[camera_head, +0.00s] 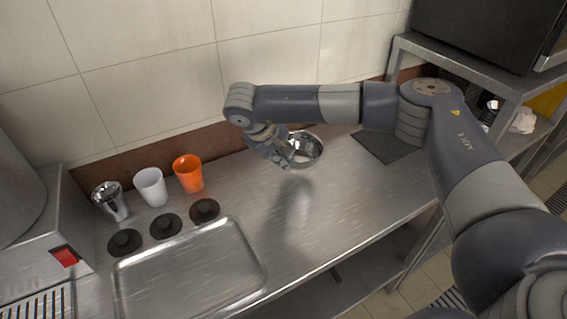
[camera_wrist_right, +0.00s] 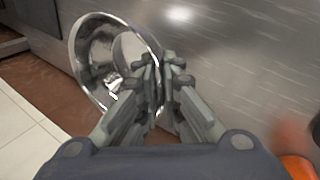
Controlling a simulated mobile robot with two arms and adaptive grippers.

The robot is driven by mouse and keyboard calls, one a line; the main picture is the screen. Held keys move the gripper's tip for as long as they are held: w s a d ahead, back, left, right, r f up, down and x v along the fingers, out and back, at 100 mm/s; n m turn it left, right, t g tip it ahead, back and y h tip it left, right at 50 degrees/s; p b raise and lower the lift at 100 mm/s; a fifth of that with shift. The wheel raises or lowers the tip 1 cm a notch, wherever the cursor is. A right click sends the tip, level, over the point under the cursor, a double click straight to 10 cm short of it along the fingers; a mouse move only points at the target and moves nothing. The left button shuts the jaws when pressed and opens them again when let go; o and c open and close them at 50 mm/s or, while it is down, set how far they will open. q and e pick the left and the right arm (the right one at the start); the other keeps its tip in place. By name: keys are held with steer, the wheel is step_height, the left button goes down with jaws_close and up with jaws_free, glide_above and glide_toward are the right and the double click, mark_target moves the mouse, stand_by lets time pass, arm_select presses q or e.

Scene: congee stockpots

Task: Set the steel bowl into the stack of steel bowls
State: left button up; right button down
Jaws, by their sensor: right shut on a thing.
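A shiny steel bowl (camera_head: 308,148) is near the back wall on the steel counter, in the middle of the head view. It shows tilted and larger at the upper left of the right wrist view (camera_wrist_right: 92,50). My right gripper (camera_head: 287,160) is at the bowl's near left side. In the right wrist view the fingers (camera_wrist_right: 158,68) are closed on the bowl's rim. I cannot make out a separate stack of steel bowls; the gripper and the bowl hide what is beneath. My left gripper is not in view.
A steel cup (camera_head: 111,202), a white cup (camera_head: 151,188) and an orange cup (camera_head: 188,174) stand at left, behind black round pieces (camera_head: 165,226). A tray (camera_head: 190,276) lies in front. A dark mat (camera_head: 388,146) lies right of the bowl. The counter's middle is clear.

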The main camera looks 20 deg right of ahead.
steer(key=shift+w+d+f, duration=0.1)
steer(key=shift+w+d, duration=0.1)
steer(key=shift+w, duration=0.2)
steer(key=shift+f+p, duration=0.55)
steer(key=shift+f, duration=1.15)
steer(key=shift+f, duration=0.1)
steer(key=c, duration=1.8)
jaws_free()
steer(key=shift+o, duration=0.2)
